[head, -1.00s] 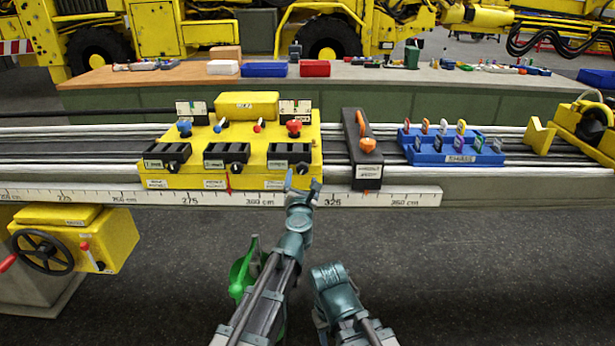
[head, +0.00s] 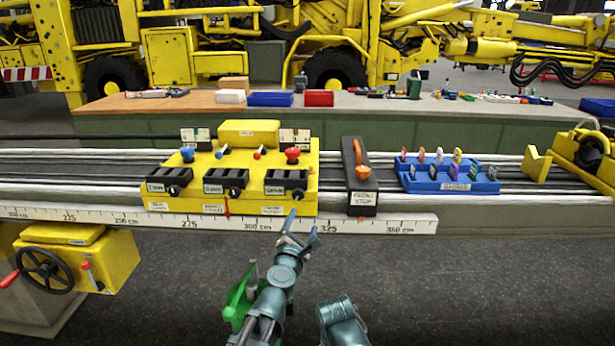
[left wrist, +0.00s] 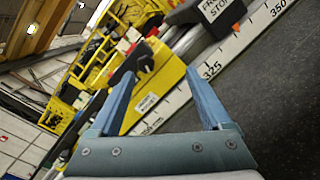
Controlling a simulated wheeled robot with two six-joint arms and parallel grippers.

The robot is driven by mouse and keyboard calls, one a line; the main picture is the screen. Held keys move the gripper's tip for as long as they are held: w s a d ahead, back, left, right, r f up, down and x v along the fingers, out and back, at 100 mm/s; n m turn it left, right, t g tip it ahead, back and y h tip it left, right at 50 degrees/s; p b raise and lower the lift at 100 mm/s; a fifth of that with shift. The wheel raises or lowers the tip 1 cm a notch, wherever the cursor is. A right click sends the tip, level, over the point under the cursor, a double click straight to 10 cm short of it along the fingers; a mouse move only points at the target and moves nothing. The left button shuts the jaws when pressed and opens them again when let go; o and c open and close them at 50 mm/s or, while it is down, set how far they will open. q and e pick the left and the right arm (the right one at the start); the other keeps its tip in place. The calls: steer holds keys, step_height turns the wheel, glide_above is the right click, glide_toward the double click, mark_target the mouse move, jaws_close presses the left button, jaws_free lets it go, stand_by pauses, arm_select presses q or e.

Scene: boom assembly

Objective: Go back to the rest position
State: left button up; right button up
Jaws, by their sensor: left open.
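My left gripper (head: 303,228) is open and empty. In the head view it appears in front of the white ruler strip (head: 380,222), just below the right end of the yellow console (head: 240,200). In the left wrist view my left gripper (left wrist: 160,72) has its two blue fingers spread wide, with nothing between the tips. The console and the ruler show beyond them. A link of my right arm shows at the bottom of the head view, but its gripper does not show.
The console carries black boxes and small levers. A dark stop box (head: 359,185) with an orange handle and a blue tray (head: 445,181) stand on the rails to the right. A yellow handwheel unit (head: 75,258) is at lower left. Grey floor in front is open.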

arm_select(q)
steer(key=s+d+f+m+g+h, duration=0.1)
steer(key=s+f+m+g+h, duration=0.1)
steer(key=s+f+m+g, duration=0.5)
steer(key=s+d+f+m+g+h, duration=0.15)
steer(key=f+m, duration=0.35)
steer(key=m, duration=0.6)
steer(key=s+a+f+m+g+y, duration=0.75)
steer(key=s+a+f, duration=0.25)
steer(key=s+a, duration=0.45)
steer(key=s+d+m+g, duration=0.2)
steer(key=s+d+m, duration=0.4)
steer(key=d, duration=0.5)
step_height(320, 180, up, 16)
steer(key=n+p, duration=0.1)
steer(key=p, duration=1.5)
steer(key=shift+a+n, duration=0.35)
steer(key=shift+a, duration=0.1)
steer(key=shift+s+f, duration=0.1)
